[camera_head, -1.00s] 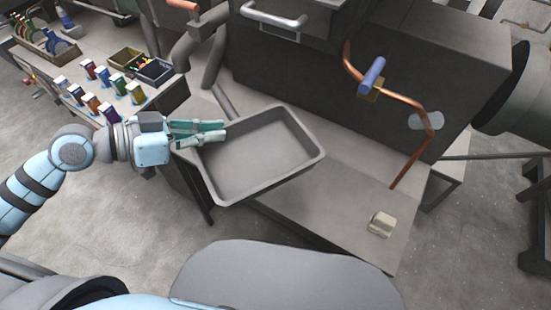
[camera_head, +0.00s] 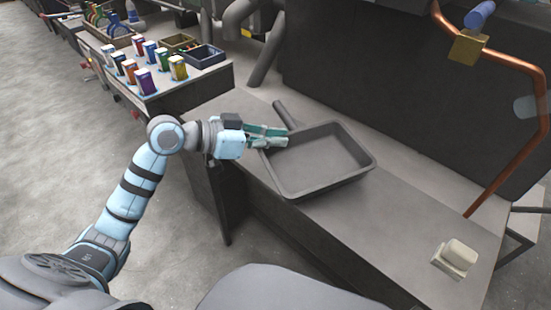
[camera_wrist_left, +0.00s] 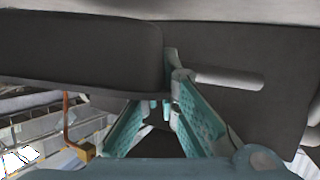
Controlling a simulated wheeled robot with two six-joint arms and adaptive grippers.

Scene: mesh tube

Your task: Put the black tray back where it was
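The black tray (camera_head: 318,170) is a shallow, empty, dark grey-black pan with rounded corners, over the long grey bench in the head view. I cannot tell whether it rests on the bench or is just above it. My left gripper (camera_head: 268,136) has its teal fingers at the tray's left rim, closed on it. In the left wrist view the fingers (camera_wrist_left: 170,92) converge at the edge of the dark tray (camera_wrist_left: 80,50). The exact contact is partly hidden. My right gripper is not in view.
The bench (camera_head: 400,225) has bare room right of the tray, with a small pale block (camera_head: 456,258) near its right end. A copper pipe (camera_head: 512,175) rises there. A grey bar (camera_head: 284,112) lies behind the gripper. Coloured boxes (camera_head: 146,80) stand on the left table.

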